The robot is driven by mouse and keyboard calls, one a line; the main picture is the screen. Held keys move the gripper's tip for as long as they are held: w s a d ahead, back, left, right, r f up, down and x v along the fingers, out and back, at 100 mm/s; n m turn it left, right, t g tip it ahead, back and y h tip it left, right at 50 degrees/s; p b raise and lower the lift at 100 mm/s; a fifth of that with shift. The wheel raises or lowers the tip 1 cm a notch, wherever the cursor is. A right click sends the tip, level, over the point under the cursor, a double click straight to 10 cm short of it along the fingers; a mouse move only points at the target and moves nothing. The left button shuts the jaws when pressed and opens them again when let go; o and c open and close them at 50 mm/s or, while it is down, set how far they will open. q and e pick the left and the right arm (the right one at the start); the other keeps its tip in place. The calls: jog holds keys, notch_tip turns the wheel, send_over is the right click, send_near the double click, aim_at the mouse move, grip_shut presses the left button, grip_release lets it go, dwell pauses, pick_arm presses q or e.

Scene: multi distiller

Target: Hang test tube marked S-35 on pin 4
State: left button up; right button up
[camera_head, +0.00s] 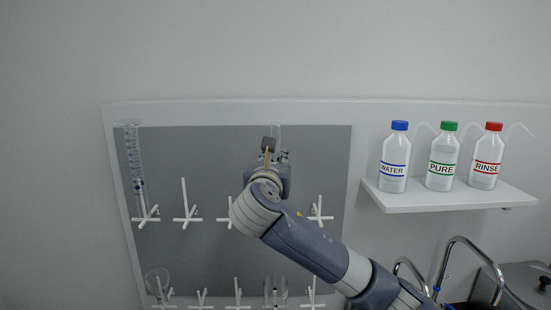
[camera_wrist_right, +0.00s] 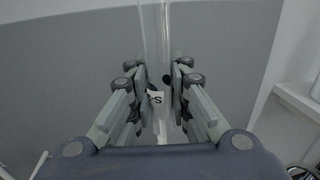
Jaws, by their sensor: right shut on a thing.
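My right gripper (camera_wrist_right: 160,82) is shut on a clear glass test tube (camera_wrist_right: 154,35) in the right wrist view. A white label on the tube shows an "S"; the rest of the marking is not readable. In the head view the gripper (camera_head: 268,150) is in front of the upper grey pegboard (camera_head: 230,150), and the tube's end (camera_head: 276,131) shows just behind it. White pins stand in two rows, with no readable numbers. My left gripper is out of view.
A graduated glass tube (camera_head: 137,160) hangs at the upper left pin. Glassware hangs on the lower row at the left (camera_head: 157,280) and right of centre (camera_head: 275,287). A white shelf (camera_head: 450,197) at the right holds bottles marked WATER (camera_head: 395,160), PURE (camera_head: 442,160) and RINSE (camera_head: 487,160).

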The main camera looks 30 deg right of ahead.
jog(key=shift+f+b, duration=1.75)
jog(key=shift+f, duration=2.85)
jog(key=o, duration=0.9)
jog(key=shift+o, duration=0.2)
jog(key=v, duration=1.2)
jog(key=shift+s, duration=0.1)
